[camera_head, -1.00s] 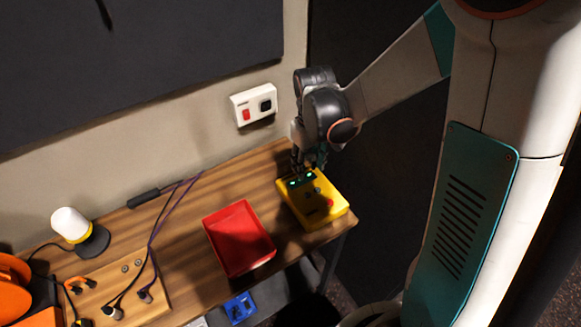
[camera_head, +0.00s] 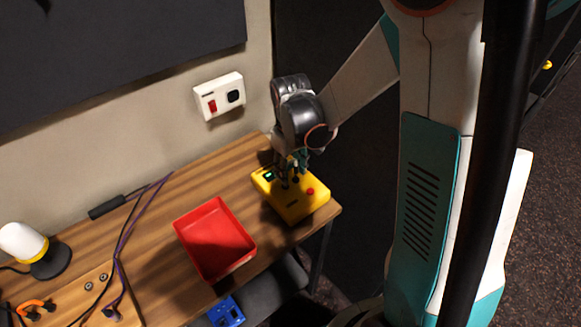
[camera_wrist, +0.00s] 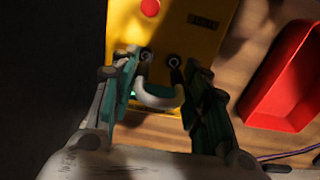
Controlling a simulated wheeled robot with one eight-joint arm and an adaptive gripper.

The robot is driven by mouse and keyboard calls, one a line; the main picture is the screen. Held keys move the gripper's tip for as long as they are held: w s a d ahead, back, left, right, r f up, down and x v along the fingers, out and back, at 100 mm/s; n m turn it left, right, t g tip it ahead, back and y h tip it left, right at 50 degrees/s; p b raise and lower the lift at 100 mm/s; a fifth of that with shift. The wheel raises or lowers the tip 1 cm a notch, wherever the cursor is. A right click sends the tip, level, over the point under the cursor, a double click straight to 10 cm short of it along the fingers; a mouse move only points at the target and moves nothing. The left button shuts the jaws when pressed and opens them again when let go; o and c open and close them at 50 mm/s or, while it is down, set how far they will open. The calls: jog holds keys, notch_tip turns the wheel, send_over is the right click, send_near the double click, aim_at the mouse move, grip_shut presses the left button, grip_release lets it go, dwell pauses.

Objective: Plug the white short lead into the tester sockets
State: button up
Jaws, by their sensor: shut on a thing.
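The yellow tester (camera_head: 297,205) stands at the right end of the desk, with a red button and a small lit display on its top. My gripper (camera_head: 291,167) is right over the tester's rear part. In the wrist view my gripper (camera_wrist: 160,64) is shut on the white short lead (camera_wrist: 158,99), a bent loop between the fingers. The lead's dark ends point at two round sockets on the tester (camera_wrist: 190,28). The ends overlap the sockets in the picture; I cannot tell whether they are inside. The fingers hide part of the lead.
An empty red tray (camera_head: 215,240) stands left of the tester. Purple and black cables (camera_head: 133,225) lie farther left, near a wooden board and a white-yellow lamp (camera_head: 25,243). A wall box (camera_head: 219,96) hangs behind. The desk's right edge is close to the tester.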

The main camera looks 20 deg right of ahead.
aim_at(291, 183)
dwell(0.3)
jog(key=shift+f+b, duration=0.8)
jog(key=shift+f, duration=0.1)
jog(key=shift+f+b, duration=0.6)
jog(key=shift+b, duration=0.25)
dwell(1.9)
jog(key=o, duration=1.5)
jog(key=shift+r, duration=0.1)
notch_tip(291, 183, up, 12)
jog(key=shift+f, duration=0.1)
